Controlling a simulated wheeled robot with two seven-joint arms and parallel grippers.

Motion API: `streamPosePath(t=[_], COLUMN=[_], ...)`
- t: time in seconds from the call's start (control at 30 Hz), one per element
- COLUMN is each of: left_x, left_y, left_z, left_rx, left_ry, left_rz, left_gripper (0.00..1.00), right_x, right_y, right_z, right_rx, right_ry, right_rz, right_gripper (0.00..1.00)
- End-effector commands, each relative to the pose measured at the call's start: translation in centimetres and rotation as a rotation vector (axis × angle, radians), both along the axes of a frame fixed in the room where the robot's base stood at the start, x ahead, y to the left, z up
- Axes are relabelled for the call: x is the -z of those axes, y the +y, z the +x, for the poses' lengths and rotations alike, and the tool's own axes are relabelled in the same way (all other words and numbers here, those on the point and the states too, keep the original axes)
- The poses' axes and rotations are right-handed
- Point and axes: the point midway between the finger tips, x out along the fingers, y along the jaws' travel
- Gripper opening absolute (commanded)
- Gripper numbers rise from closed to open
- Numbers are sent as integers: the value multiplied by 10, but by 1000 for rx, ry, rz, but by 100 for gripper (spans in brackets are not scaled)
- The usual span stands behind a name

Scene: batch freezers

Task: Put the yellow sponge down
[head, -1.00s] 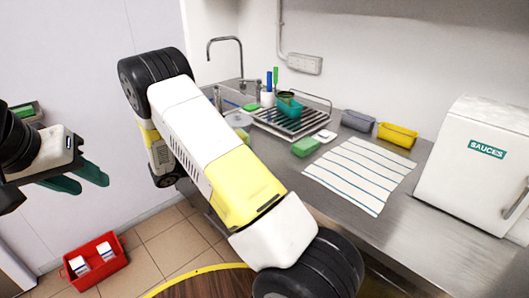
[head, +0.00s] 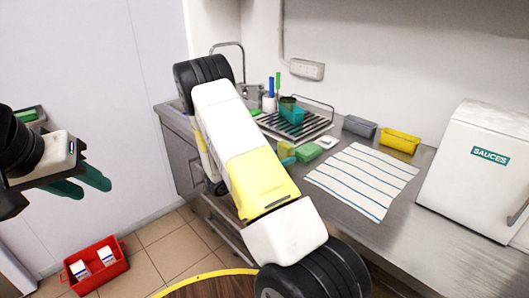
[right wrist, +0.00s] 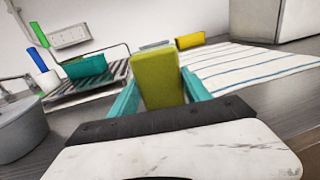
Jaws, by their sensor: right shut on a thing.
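The yellow sponge (right wrist: 158,78) stands upright between the teal fingers of my right gripper (right wrist: 160,95) in the right wrist view, and the gripper is shut on it. In the head view my right arm covers most of that gripper, with only a bit of teal fingertip (head: 287,158) showing beside the green sponge (head: 308,152). Whether the yellow sponge touches the counter (head: 400,232) cannot be told. My left gripper (head: 82,184) is at the far left, away from the counter, with its teal fingers apart and nothing between them.
A striped cloth (head: 362,180) lies on the counter. A white sauces box (head: 475,170) stands to its right. Behind are a grey bin (head: 359,127), a yellow bin (head: 400,141) and a dish rack (head: 322,122). A red crate (head: 97,263) is on the floor.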

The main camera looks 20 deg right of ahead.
Motion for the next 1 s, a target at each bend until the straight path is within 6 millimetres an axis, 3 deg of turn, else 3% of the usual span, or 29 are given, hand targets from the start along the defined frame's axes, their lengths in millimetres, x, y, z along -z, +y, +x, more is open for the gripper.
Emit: streamPosePath(t=[0.43, 0.47, 0.57, 0.93, 1.0], left_x=[0, 0, 0, 0, 0], left_y=[0, 0, 0, 0, 0], left_z=[0, 0, 0, 0, 0], left_rx=[0, 0, 0, 0, 0], left_ry=[0, 0, 0, 0, 0], left_rz=[0, 0, 0, 0, 0], left_gripper=[36, 36, 36, 36, 36], right_x=[12, 11, 11, 7, 7], right_y=[0, 0, 0, 0, 7], right_z=[0, 0, 0, 0, -1], right_rx=[0, 0, 0, 1, -2], right_ry=[-1, -1, -1, -2, 0], right_rz=[-1, -1, -1, -1, -1], right_gripper=[18, 60, 77, 77, 77])
